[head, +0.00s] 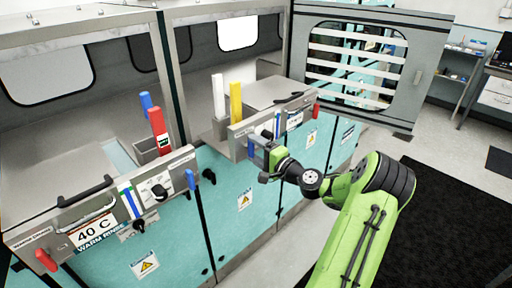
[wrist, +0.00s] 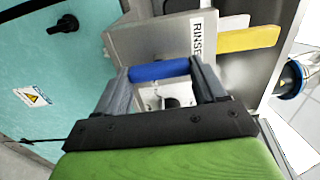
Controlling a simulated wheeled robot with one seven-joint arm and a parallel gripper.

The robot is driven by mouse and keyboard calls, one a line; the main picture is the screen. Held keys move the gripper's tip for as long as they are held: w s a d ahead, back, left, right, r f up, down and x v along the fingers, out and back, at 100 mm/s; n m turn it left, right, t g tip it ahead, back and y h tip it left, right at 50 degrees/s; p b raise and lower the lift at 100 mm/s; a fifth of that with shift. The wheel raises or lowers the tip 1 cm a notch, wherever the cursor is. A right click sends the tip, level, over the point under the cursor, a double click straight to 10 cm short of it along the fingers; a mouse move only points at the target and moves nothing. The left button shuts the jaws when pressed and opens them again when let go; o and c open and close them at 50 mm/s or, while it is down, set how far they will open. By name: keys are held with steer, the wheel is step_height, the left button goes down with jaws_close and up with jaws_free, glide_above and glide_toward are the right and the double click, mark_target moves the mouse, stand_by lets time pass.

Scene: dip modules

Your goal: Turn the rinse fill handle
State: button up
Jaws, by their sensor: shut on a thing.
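The rinse fill handle (wrist: 160,70) is a blue bar in the wrist view, beside a steel panel with a label starting "RINSE". My gripper (head: 261,152) is shut on it, with one dark finger at each end of the blue bar. In the wrist view, a pale plate with a dark round part shows behind and below the bar, between the fingers. In the head view, my gripper and wrist hide most of the handle at the front of the second module's panel (head: 240,138).
A yellow handle (head: 236,102) and a white handle (head: 218,96) stand upright behind the panel. The nearer module has its own blue handle (head: 191,181), red handle (head: 159,131) and black knob (head: 158,192).

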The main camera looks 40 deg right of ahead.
stand_by(0.4)
steer(key=o, duration=1)
steer(key=shift+o, duration=0.2)
steer(key=s+b, duration=0.1)
steer(key=s, duration=1.4)
steer(key=shift+s+d, duration=0.25)
steer(key=shift+s, duration=0.1)
